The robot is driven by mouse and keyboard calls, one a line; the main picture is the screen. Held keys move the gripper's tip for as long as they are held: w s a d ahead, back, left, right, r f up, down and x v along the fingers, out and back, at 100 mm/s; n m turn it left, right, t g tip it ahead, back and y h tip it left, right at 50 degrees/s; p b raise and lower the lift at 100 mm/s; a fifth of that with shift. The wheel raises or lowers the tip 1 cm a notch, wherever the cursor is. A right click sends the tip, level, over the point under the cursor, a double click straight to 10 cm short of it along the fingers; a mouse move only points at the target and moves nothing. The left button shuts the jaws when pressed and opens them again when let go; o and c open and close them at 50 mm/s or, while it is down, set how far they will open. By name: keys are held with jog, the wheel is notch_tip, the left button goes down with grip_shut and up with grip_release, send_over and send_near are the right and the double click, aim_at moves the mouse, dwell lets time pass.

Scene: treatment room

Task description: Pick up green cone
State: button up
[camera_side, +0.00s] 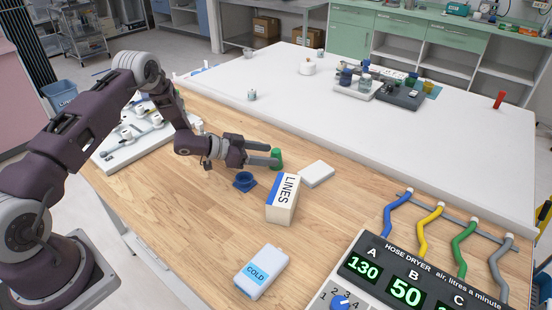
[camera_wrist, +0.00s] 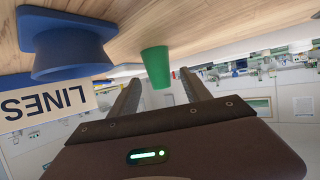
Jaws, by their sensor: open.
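The green cone (camera_side: 276,158) stands on the wooden table in the side view, right at the fingertips of my gripper (camera_side: 277,157). In the wrist view the green cone (camera_wrist: 157,66) appears between the two fingers of my gripper (camera_wrist: 160,82), which are open and spread on either side of it. I cannot tell whether either finger touches it. A blue flanged holder (camera_side: 244,181) sits just in front of the gripper; it shows large at the upper left of the wrist view (camera_wrist: 68,48).
A white box marked LINES (camera_side: 283,199) and a flat white block (camera_side: 316,174) stand close to the right of the cone. A COLD pack (camera_side: 262,272) and the hose dryer panel (camera_side: 400,275) are nearer the front. Bare wood lies at the front left.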

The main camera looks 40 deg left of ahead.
aim_at(284, 165)
jog(key=x, duration=0.6)
jog(key=shift+w+d+r, duration=0.1)
jog(key=shift+w+d, duration=0.1)
grip_shut()
